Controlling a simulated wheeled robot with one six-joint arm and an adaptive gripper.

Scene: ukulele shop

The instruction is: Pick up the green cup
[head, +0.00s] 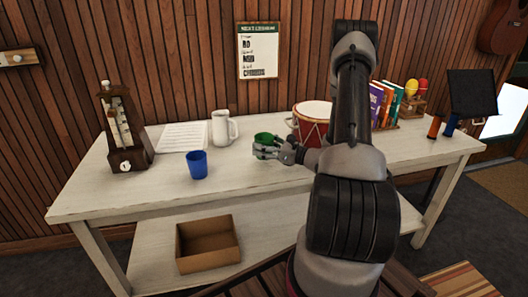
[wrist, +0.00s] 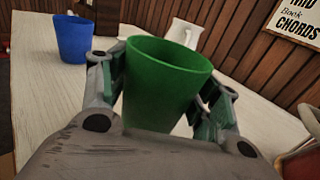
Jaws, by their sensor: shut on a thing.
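The green cup (head: 264,137) is upright between the fingers of my gripper (head: 266,150), over the middle of the white table. In the wrist view the green cup (wrist: 163,82) fills the space between the two fingers of my gripper (wrist: 163,95), one on each side of it. My gripper is shut on it. The fingers and my wrist hide the cup's base, so I cannot tell whether it touches the table.
A blue cup (head: 197,164) and a white pitcher (head: 221,128) stand to the left, with a paper sheet (head: 182,136) and a metronome (head: 124,130) beyond. A red drum (head: 309,131) stands close on the right. The table front (head: 150,196) is clear.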

